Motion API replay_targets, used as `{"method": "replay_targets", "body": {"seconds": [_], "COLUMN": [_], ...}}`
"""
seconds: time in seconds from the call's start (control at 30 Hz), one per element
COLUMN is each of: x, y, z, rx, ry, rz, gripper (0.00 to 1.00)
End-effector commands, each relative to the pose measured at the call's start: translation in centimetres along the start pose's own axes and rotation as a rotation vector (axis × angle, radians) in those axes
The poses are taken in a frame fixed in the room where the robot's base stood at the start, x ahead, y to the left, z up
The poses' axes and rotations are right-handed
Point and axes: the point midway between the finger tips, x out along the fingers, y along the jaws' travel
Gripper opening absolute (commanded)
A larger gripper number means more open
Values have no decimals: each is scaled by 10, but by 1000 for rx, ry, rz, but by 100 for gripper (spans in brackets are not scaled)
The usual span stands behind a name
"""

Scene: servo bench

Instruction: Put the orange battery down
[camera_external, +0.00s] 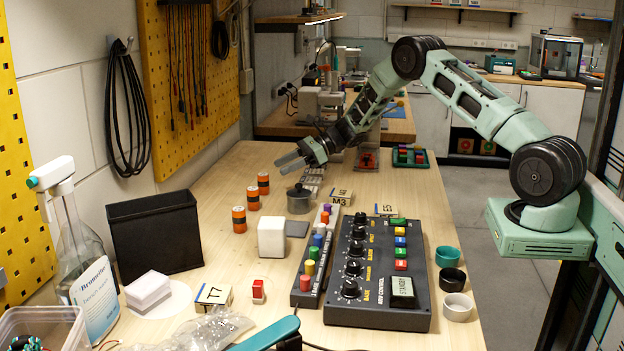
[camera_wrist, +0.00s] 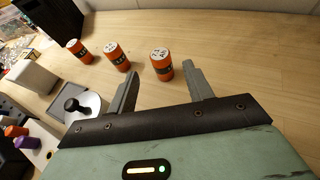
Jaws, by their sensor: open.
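Three orange batteries with dark bands stand upright in a row on the wooden bench, left of centre in the external view: a near one (camera_external: 239,219), a middle one (camera_external: 253,198) and a far one (camera_external: 263,183). The wrist view shows them beyond my fingers: one at left (camera_wrist: 80,51), one in the middle (camera_wrist: 117,57) and one at right (camera_wrist: 162,65). My gripper (camera_external: 286,163) is open and empty, above the bench near the far battery. In the wrist view its fingers (camera_wrist: 162,88) are spread, with the right battery just past the gap between them.
A grey pot with a knob (camera_external: 299,199) stands right of the batteries, and a white block (camera_external: 272,237) in front. The control box (camera_external: 376,315) and a strip of coloured knobs (camera_external: 303,297) lie nearer. A black bin (camera_external: 155,233) stands left. Bare wood surrounds the batteries.

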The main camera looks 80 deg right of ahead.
Motion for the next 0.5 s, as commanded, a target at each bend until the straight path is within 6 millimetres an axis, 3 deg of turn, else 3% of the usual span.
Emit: {"method": "replay_targets", "body": {"seconds": [0.1, 0.3, 0.43, 0.5], "x": [-16, -28, -25, -13], "y": [-1, 0, 2, 8], "z": [-1, 0, 5, 19], "rx": [-1, 0, 11, 59], "ry": [0, -1, -2, -7], "rz": [-1, 0, -3, -18], "gripper": [51, 51, 51, 51]}}
